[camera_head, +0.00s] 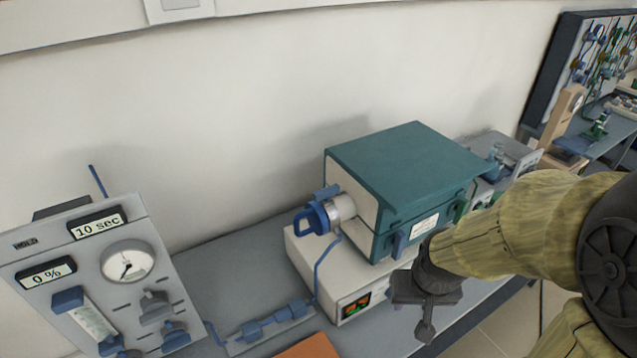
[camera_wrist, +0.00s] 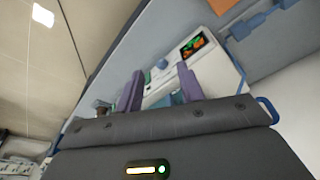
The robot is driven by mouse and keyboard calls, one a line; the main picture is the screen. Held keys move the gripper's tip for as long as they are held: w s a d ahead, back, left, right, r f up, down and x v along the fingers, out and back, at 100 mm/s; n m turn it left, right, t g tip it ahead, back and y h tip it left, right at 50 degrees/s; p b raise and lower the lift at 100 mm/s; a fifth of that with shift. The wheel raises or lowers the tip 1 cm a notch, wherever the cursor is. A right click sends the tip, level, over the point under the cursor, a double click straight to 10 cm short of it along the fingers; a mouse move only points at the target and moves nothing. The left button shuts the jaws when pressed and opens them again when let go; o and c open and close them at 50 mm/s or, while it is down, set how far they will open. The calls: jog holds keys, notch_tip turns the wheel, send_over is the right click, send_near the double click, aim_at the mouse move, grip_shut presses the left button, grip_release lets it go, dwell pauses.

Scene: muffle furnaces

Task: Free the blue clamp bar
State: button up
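A teal-topped muffle furnace (camera_head: 405,170) sits on a pale base unit with a small lit display (camera_head: 355,304). A blue looped clamp piece (camera_head: 311,219) is at the outer end of the metal port on the furnace's left side. A short blue upright bar (camera_head: 399,245) is on its front face. I cannot tell which is the clamp bar. My gripper (camera_head: 425,318) is in front of the furnace, lower right, apart from both blue parts. In the wrist view its two purple fingers (camera_wrist: 159,82) are spread with nothing seen held between them; the display (camera_wrist: 192,46) lies beyond.
A grey control panel (camera_head: 95,275) with a gauge stands at the left. A blue tube runs from the port to blue fittings (camera_head: 265,328) on the bench. An orange mat (camera_head: 308,347) lies at the front edge. More equipment (camera_head: 510,150) stands to the right.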

jog(key=shift+s, duration=0.1)
notch_tip(320, 180, up, 23)
jog(key=n+g+p, duration=0.3)
jog(key=n+p, duration=1.1)
jog(key=n, duration=1.1)
send_over(326, 189)
jog(key=shift+f, duration=0.1)
jog(key=shift+f, duration=0.1)
notch_tip(326, 189, down, 17)
jog(key=p, duration=0.5)
jog(key=shift+s+f, duration=0.1)
jog(key=shift+f, duration=0.05)
grip_shut()
